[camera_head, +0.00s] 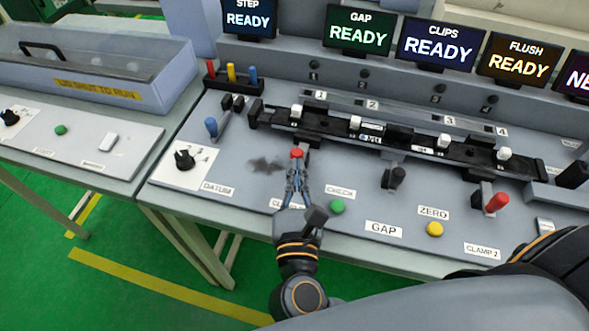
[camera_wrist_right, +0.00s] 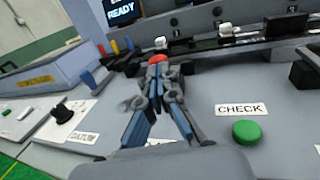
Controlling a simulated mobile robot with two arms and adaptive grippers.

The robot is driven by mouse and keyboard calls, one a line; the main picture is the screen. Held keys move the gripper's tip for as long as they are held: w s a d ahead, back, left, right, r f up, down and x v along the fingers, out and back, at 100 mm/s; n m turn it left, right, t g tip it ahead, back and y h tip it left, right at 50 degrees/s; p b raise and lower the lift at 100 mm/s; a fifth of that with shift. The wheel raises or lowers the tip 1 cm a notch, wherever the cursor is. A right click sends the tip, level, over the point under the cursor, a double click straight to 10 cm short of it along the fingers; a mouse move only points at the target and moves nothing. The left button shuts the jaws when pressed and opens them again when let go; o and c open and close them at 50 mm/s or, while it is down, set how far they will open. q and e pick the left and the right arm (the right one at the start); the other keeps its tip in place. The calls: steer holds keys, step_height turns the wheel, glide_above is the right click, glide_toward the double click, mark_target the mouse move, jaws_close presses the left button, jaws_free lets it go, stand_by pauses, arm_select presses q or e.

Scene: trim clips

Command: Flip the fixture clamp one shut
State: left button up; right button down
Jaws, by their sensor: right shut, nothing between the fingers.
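The red-tipped clamp one handle (camera_head: 297,153) stands at the front of the long black fixture (camera_head: 335,127), left of its middle. My right gripper (camera_head: 297,168) is shut and empty right at the handle, hiding most of its lower part. In the right wrist view the red tip (camera_wrist_right: 158,58) shows just beyond the closed fingertips (camera_wrist_right: 160,76). I cannot tell whether the fingers touch the handle. A label under the gripper is partly covered. My left gripper is not in view.
A second red handle (camera_head: 497,202) stands at the right, by the CLAMP 2 label (camera_head: 482,249). A green CHECK button (camera_head: 337,206), a black lever (camera_head: 394,177) and a yellow button (camera_head: 434,229) lie right of my gripper. A blue-knobbed lever (camera_head: 211,126) stands left. READY screens (camera_head: 357,31) line the back.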

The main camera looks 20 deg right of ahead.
mark_target(300, 151)
steer(key=w+d, duration=0.2)
steer(key=w, duration=0.1)
steer(key=shift+w+d, duration=0.15)
steer(key=shift+w, duration=0.05)
steer(key=shift+w+d, duration=0.15)
steer(key=shift+w, duration=0.05)
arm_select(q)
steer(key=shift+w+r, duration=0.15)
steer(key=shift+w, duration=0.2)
arm_select(e)
steer(key=shift+r, duration=0.1)
steer(key=shift+s, duration=0.1)
